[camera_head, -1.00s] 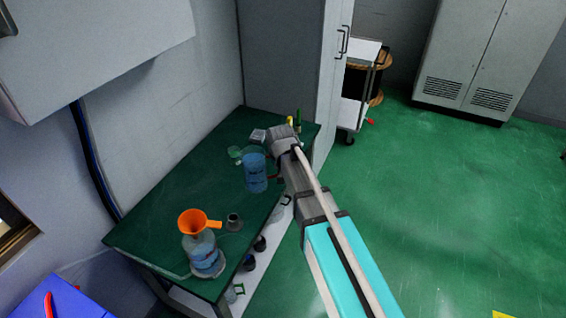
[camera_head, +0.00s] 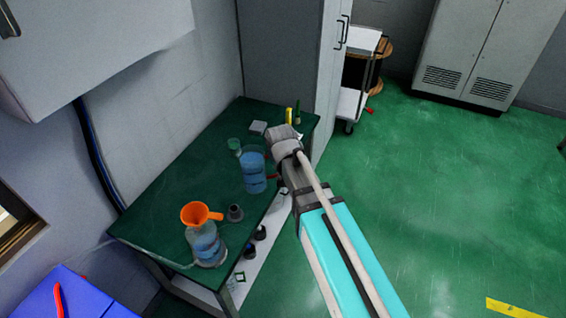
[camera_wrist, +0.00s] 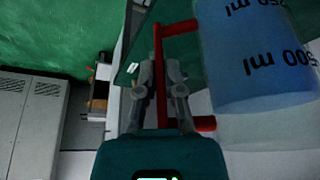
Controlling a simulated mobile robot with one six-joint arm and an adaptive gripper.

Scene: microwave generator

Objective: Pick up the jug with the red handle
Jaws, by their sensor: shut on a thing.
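The jug (camera_head: 254,172) is clear, holds blue liquid and has a red handle. In the head view it is upright at the right edge of the green table (camera_head: 165,205); I cannot tell whether its base touches the top. In the wrist view its body (camera_wrist: 255,60) fills the upper right, with upside-down "500 ml" marks. My gripper (camera_wrist: 160,75) is shut on the red handle (camera_wrist: 178,28), with the fingers either side of its upright bar. In the head view my wrist hides most of the gripper.
A flask (camera_head: 207,246) with an orange funnel (camera_head: 198,213) stands at the table's near end, beside a grey piece (camera_head: 235,213). A small green-topped beaker (camera_head: 234,146) is behind the jug. A yellow bottle (camera_head: 289,116) stands at the far end. A cabinet (camera_head: 333,80) adjoins the table.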

